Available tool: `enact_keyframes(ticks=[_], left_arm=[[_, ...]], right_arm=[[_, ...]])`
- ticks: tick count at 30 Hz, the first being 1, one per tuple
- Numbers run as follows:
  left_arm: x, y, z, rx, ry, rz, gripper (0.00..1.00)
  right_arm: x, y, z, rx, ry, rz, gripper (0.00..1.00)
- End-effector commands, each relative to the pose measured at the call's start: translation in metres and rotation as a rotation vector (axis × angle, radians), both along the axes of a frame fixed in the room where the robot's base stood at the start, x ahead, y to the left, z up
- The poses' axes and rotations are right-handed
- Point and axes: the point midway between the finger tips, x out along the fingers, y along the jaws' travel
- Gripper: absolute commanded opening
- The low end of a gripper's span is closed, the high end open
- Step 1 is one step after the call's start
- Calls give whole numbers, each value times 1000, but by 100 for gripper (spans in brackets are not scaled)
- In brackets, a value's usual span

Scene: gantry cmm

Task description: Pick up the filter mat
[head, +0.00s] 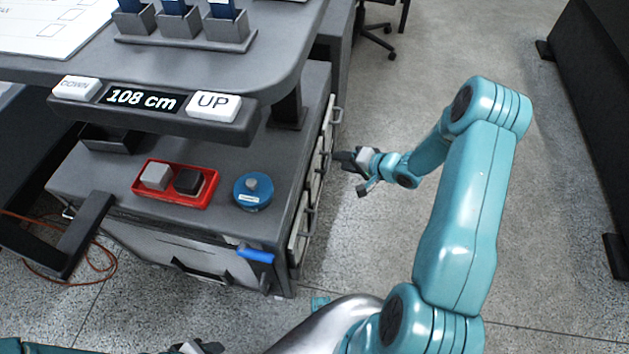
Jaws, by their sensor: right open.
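I cannot make out anything that is clearly a filter mat. My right gripper (347,160) is open, to the right of the grey cabinet (110,185), near its side drawer handles and over the floor. No object shows between its fingers. Part of my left gripper (200,347) shows at the bottom edge; its fingers are mostly cut off.
Open floor (370,250) lies right. An orange cable (45,275) lies left.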

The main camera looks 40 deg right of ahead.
Motion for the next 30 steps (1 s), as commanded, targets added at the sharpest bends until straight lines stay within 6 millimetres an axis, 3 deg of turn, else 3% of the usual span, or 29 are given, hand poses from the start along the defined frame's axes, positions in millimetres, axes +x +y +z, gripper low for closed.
enact_keyframes(ticks=[11, 19, 20, 23, 30], left_arm=[[0, 0, -17, 0, 0, 0, 46], [0, 0, -17, 0, 0, 0, 46], [0, 0, -17, 0, 0, 0, 46], [0, 0, -17, 0, 0, 0, 46], [0, 0, -17, 0, 0, 0, 46]], right_arm=[[41, 9, -32, 0, -1, 1, 42], [45, 10, -33, 0, 0, 0, 42], [44, 10, -33, 0, 0, 0, 35], [44, 10, -33, 0, 0, 0, 2], [44, 10, -33, 0, -1, -1, 0]])
